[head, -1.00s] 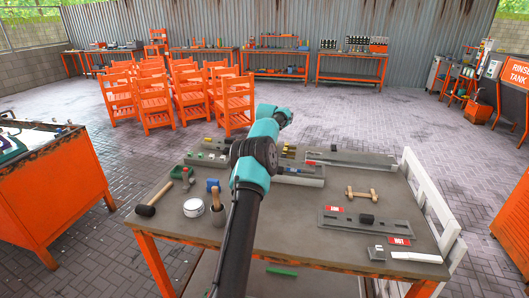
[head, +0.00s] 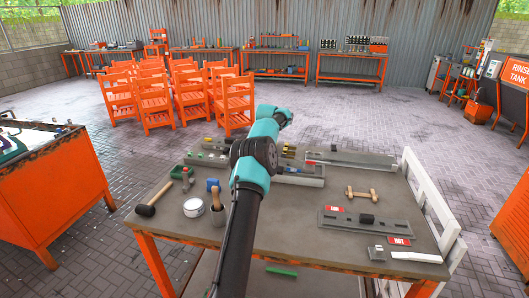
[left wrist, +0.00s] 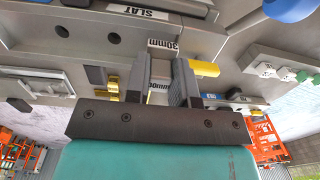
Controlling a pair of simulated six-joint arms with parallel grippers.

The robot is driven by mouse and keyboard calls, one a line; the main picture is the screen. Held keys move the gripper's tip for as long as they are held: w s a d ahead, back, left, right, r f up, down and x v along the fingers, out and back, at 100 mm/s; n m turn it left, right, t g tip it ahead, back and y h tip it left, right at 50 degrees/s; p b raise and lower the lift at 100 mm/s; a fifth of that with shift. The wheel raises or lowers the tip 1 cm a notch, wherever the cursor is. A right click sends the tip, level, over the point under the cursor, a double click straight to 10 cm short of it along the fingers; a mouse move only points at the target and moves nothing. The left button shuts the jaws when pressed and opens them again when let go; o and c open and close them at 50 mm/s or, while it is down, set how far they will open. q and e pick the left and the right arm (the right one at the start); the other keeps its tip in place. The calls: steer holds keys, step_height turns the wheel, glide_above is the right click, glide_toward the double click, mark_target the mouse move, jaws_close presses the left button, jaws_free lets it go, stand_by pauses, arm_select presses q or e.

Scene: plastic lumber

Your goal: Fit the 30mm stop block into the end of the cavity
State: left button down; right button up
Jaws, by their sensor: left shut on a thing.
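My left gripper (left wrist: 165,88) is shut on a small grey block (left wrist: 158,72) in the left wrist view. A white label, partly hidden, shows between its fingers. In the head view my arm hides the left gripper and the block. Two long grey mould pieces lie on the bench, one at the back (head: 350,160) and one at the front right (head: 345,224). I cannot tell which has the cavity. My right gripper is out of view.
A white slatted rack (head: 428,205) stands at the right edge. The bench's front middle is clear.

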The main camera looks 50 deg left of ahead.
arm_select(q)
steer(key=shift+f, duration=1.1)
steer(key=c, duration=0.9)
jaws_free()
steer(key=shift+s+a, duration=0.1)
steer(key=shift+s, duration=0.05)
steer(key=shift+r, duration=0.1)
